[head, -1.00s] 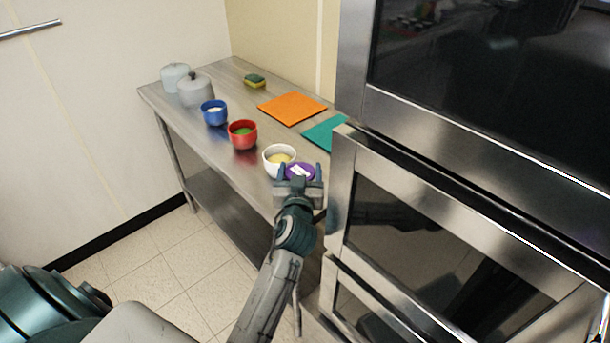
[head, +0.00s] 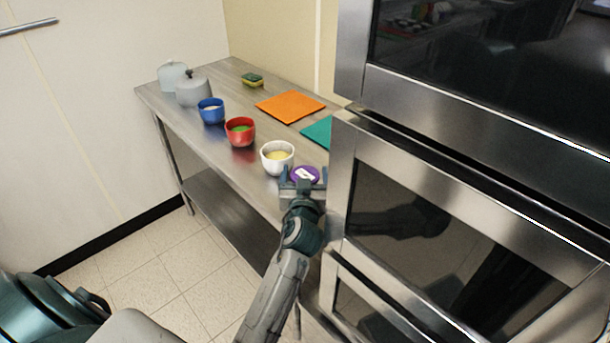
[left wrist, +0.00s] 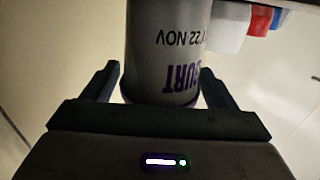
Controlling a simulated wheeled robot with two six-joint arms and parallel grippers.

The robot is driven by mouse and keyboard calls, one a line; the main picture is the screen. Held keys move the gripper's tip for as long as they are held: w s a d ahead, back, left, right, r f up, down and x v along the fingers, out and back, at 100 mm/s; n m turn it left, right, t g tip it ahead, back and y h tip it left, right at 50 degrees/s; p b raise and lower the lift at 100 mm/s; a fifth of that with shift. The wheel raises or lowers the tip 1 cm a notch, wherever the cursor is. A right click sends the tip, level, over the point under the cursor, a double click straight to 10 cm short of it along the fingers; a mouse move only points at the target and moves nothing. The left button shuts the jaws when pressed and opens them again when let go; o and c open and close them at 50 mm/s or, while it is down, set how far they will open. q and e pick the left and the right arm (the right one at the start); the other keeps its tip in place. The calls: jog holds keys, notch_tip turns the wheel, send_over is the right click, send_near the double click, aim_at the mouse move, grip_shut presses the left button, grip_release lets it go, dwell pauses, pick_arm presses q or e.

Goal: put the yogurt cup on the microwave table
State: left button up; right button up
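The yogurt cup (head: 305,174) has a purple lid with a white label and is between the fingers of my left gripper (head: 304,184). In the left wrist view the cup's grey side (left wrist: 168,45) with purple lettering appears upside down between both fingers (left wrist: 160,95). The gripper is shut on the cup, near the front edge of the steel table (head: 175,125). The cup's lower part is hidden by the gripper in the head view. My right gripper is not in view.
A white bowl (head: 277,158) stands just left of the cup. Beyond are a red bowl (head: 239,132), a blue bowl (head: 211,111), lidded pots (head: 194,92), a sponge (head: 252,80), an orange mat (head: 290,107) and a teal mat (head: 318,131). A steel oven stack (head: 450,190) stands close on the right.

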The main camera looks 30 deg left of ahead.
pick_arm(q)
jog(key=shift+o, duration=0.7)
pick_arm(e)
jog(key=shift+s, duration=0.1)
pick_arm(q)
jog(key=shift+r, duration=0.1)
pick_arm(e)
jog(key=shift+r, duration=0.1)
pick_arm(q)
jog(key=shift+r+p, duration=0.2)
jog(key=shift+p, duration=0.1)
jog(key=b+v, duration=0.1)
jog(key=v, duration=0.2)
jog(key=b+v, duration=0.1)
jog(key=v, duration=0.2)
jog(key=shift+s+d+f, duration=0.2)
jog(key=shift+s, duration=0.1)
jog(key=shift+s+d, duration=0.15)
jog(key=shift+s, duration=0.2)
jog(key=shift+r, duration=0.1)
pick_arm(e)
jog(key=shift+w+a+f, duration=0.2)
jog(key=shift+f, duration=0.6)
